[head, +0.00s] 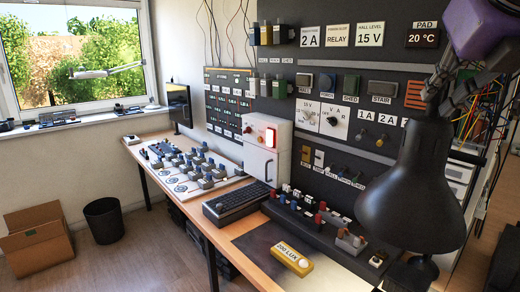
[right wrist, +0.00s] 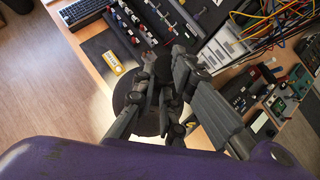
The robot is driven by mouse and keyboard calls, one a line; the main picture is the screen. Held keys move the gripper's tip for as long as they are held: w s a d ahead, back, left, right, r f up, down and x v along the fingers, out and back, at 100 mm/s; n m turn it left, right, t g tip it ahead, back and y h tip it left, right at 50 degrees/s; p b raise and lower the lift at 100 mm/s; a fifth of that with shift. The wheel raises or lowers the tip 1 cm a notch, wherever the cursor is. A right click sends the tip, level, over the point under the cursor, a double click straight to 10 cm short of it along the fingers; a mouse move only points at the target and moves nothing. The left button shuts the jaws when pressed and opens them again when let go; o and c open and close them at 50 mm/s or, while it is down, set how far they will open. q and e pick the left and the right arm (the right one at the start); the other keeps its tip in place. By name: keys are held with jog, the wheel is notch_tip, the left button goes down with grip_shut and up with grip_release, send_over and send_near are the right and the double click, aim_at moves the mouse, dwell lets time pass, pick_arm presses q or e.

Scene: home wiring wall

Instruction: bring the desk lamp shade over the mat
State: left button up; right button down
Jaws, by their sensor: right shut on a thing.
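The black desk lamp shade (head: 412,195) hangs opening-down at the right of the head view, large and close. My right gripper (head: 440,88) is shut on the top of the shade. In the right wrist view the gripper's fingers (right wrist: 165,75) cover much of the dark round shade (right wrist: 128,95). The dark mat (head: 252,240) lies on the wooden desk, left of the shade in the head view. A yellow block marked 200 LUX (head: 292,257) rests at the mat; it also shows in the right wrist view (right wrist: 112,62). My left gripper is not in view.
A dark rail with coloured connectors (head: 318,218) runs behind the mat, below the wall panel (head: 345,60). A keyboard (head: 236,202) lies left of the mat. Coloured wires (head: 480,115) hang at the right. A cardboard box (head: 38,238) and a bin (head: 103,220) stand on the floor.

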aim_at(412, 115)
jog(key=shift+w+a+f+b, duration=0.1)
jog(key=shift+w+a+b, duration=0.55)
jog(key=shift+w, duration=0.5)
jog(key=shift+w+a, duration=0.2)
jog(key=shift+a, duration=0.05)
jog(key=shift+w+a, duration=0.1)
jog(key=shift+w, duration=0.15)
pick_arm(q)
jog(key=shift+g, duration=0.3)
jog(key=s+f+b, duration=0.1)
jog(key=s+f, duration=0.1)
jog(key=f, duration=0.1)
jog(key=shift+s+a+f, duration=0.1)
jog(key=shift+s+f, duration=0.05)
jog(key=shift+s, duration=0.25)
pick_arm(e)
jog(key=w, duration=0.1)
jog(key=w+a, duration=0.1)
jog(key=w, duration=0.1)
jog(key=shift+a, duration=0.3)
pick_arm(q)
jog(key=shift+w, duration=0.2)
pick_arm(e)
jog(key=shift+w, duration=0.1)
